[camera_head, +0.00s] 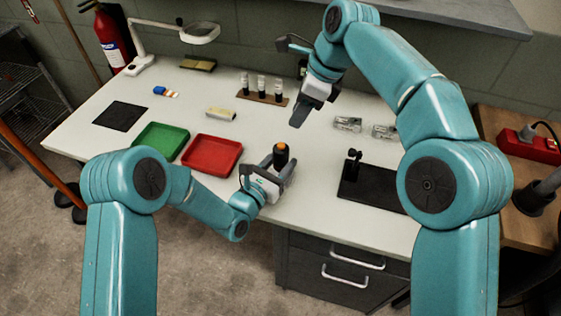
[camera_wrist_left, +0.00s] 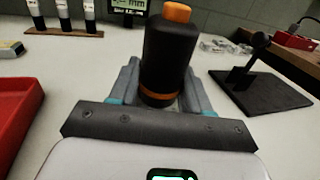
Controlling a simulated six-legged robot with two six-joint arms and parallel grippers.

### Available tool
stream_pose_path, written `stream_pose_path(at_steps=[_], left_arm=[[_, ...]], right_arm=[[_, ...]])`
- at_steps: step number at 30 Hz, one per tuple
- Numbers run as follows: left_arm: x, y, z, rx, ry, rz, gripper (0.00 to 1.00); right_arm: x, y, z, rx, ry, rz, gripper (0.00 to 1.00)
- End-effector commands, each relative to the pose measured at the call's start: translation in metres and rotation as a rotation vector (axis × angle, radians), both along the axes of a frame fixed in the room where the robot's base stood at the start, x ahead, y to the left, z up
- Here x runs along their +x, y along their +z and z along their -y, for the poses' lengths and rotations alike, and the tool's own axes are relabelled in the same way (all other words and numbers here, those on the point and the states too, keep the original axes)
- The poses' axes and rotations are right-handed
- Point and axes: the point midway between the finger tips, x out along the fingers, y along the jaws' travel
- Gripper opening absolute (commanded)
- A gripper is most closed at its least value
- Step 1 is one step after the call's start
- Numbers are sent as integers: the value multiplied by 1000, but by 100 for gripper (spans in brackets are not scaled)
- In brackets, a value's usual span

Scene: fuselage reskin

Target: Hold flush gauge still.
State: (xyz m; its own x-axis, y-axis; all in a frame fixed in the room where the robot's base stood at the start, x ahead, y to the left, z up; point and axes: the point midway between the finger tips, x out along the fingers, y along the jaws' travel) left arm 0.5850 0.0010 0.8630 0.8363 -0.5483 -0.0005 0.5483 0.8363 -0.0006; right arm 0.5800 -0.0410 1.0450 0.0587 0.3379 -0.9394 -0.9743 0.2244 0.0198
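A black cylinder with an orange cap and an orange band, which I take for the flush gauge (camera_head: 281,155), stands upright near the table's front edge. It also shows large in the left wrist view (camera_wrist_left: 168,55). My left gripper (camera_head: 281,176) has one finger on each side of its lower part and appears closed on it. The wrist view shows the fingers (camera_wrist_left: 163,92) against its sides; its far side is hidden. My right gripper (camera_head: 299,112) hangs above the back middle of the table, apart from the gauge. Its finger gap is not clear.
A red tray (camera_head: 212,155) and a green tray (camera_head: 161,141) lie left of the gauge. A black pad (camera_head: 372,190) with a small upright stand (camera_head: 352,165) is to the right. A rack of vials (camera_head: 262,97) and clear packets (camera_head: 348,124) sit behind.

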Motion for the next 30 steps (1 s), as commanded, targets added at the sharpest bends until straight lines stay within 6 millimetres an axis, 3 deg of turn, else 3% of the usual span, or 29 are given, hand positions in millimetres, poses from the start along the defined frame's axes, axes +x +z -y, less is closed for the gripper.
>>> stream_pose_path(at_steps=[1, 2, 3, 30], left_arm=[[0, 0, 0, -1, 0, 1, 5], [0, 0, 0, -1, 0, 1, 5], [0, 0, 0, -1, 0, 1, 5], [0, 1, 0, 0, 1, 2, 5]], right_arm=[[0, 0, 0, 0, 0, 0, 13], [0, 0, 0, 0, 0, 0, 4], [0, 0, 0, 0, 0, 0, 0], [0, 0, 0, 0, 0, 0, 0]])
